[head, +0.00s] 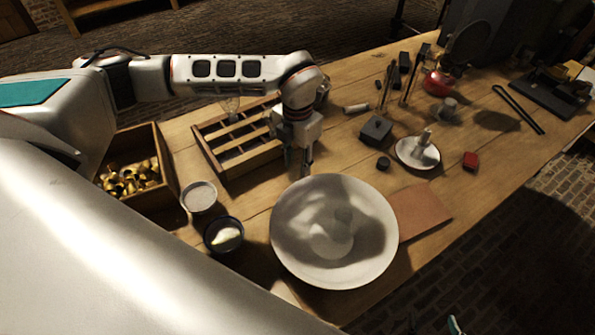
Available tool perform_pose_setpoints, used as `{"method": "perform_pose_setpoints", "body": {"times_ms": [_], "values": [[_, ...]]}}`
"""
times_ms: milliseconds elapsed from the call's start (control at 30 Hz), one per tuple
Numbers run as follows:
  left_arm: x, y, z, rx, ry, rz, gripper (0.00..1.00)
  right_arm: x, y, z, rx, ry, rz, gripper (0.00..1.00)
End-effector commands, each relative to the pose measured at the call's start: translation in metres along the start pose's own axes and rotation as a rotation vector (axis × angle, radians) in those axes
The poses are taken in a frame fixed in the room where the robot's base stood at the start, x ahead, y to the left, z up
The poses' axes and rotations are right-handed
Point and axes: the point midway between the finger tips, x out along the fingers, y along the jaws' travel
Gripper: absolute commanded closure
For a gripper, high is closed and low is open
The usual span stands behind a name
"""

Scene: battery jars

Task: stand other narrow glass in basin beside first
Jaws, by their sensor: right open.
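A wide pale basin (290,255) stands near the table's front edge. A pale rounded form (330,238) shows in its middle, with a faint upright shape on it that may be a narrow glass; shadow makes this unclear. A clear glass (230,106) is partly visible at the back of the divided wooden rack (240,168), below my left forearm. My left gripper (306,165) points down just beyond the basin's far rim, right of the rack. Its fingers look close together, but I cannot tell whether they hold anything. My right gripper is not in view.
A box (168,200) of brass-coloured pieces, a pale-topped jar (199,196) and a dark bowl (223,234) stand left of the basin. A brown sheet (420,212) lies right of it. A white dish (417,153) and dark block (376,131) stand behind.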

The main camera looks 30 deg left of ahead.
Motion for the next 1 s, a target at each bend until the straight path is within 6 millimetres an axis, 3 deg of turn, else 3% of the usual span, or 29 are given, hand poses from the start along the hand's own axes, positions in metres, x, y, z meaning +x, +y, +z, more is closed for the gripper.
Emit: {"method": "perform_pose_setpoints", "body": {"times_ms": [167, 567, 767, 1000], "values": [[0.000, 0.000, 0.000, 0.000, -0.001, 0.000, 1.00, 0.000, 0.000, 0.000, 0.000, 0.000, 0.000, 0.41], [-0.010, 0.000, 0.001, 0.000, -0.002, 0.000, 1.00, 0.000, 0.000, -0.001, 0.000, 0.001, 0.000, 0.41], [-0.041, 0.001, 0.002, 0.000, -0.006, 0.001, 1.00, 0.000, 0.000, -0.002, 0.000, 0.001, 0.000, 0.41], [-0.106, 0.001, 0.002, 0.000, -0.007, 0.001, 1.00, -0.001, 0.001, -0.002, 0.000, 0.002, 0.001, 0.41]]}}
